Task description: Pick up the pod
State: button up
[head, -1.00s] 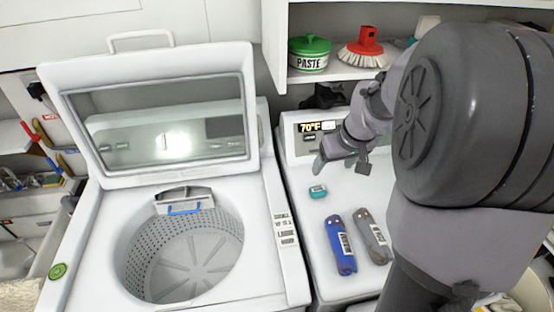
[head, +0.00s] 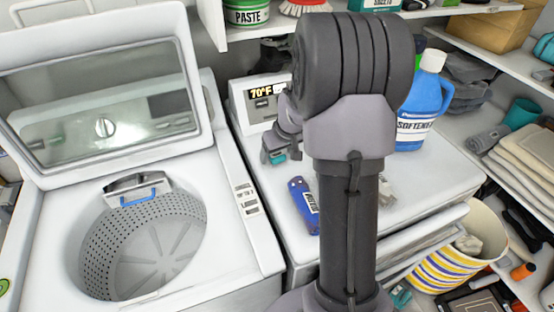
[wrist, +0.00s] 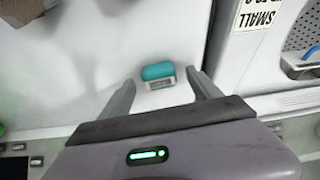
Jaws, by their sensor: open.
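The pod is a small teal-and-white piece with a printed label, lying on the white top of the right-hand machine (head: 430,190). In the wrist view the pod (wrist: 157,71) lies ahead, between the lines of the two fingers. My gripper (wrist: 160,80) is open and empty, one finger on each side. In the head view my gripper (head: 276,153) is low over the machine top, and the teal pod (head: 279,159) shows at its fingers, partly covered. I cannot tell whether the fingers touch it.
A blue bottle (head: 303,203) lies near my gripper; a grey item (head: 387,190) is partly hidden by my arm. A blue softener jug (head: 424,105) stands behind right. The open washer (head: 225,195) is left. A striped basket (head: 455,262) stands front right.

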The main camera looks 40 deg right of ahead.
jog(key=c, duration=1.4)
notch_tip(320, 180, up, 10)
jog(key=p, duration=0.3)
jog(key=shift+r+p, duration=0.1)
jog(key=shift+p, duration=0.25)
